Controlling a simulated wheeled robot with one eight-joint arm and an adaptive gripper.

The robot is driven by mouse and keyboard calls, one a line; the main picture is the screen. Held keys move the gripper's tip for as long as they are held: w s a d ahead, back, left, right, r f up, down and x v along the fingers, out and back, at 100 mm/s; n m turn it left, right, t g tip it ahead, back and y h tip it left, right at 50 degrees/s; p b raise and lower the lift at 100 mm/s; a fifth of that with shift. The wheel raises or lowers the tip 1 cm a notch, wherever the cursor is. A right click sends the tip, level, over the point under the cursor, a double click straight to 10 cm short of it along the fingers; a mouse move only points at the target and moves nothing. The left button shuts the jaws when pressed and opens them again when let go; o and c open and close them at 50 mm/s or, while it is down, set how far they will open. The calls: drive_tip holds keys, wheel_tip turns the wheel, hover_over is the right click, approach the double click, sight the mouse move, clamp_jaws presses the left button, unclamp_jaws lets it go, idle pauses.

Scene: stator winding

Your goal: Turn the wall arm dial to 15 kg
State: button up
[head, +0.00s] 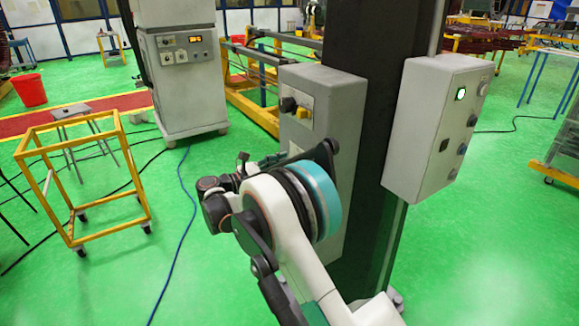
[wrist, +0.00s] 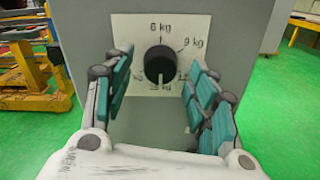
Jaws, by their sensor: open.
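The dial (wrist: 158,62) is a round black knob on a pale plate (wrist: 126,32) on a grey surface in the wrist view. The plate reads 6 kg at the top and 9 kg at the upper right; the lower marks are blurred or partly hidden by the fingers. A pale line on the knob's lower part points down towards the blurred bottom mark. My gripper (wrist: 158,80) is open, its teal-padded fingers spread left and right of the knob, with visible gaps. In the head view I cannot make out the dial or the fingertips clearly behind my arm.
A grey box (head: 342,100) with a black knob and a yellow part stands left of the dark column (head: 372,150). Another control box (head: 432,125) with a lit green button is to its right. A yellow frame cart (head: 75,140) and cables lie on the left floor.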

drive_tip(key=v, duration=1)
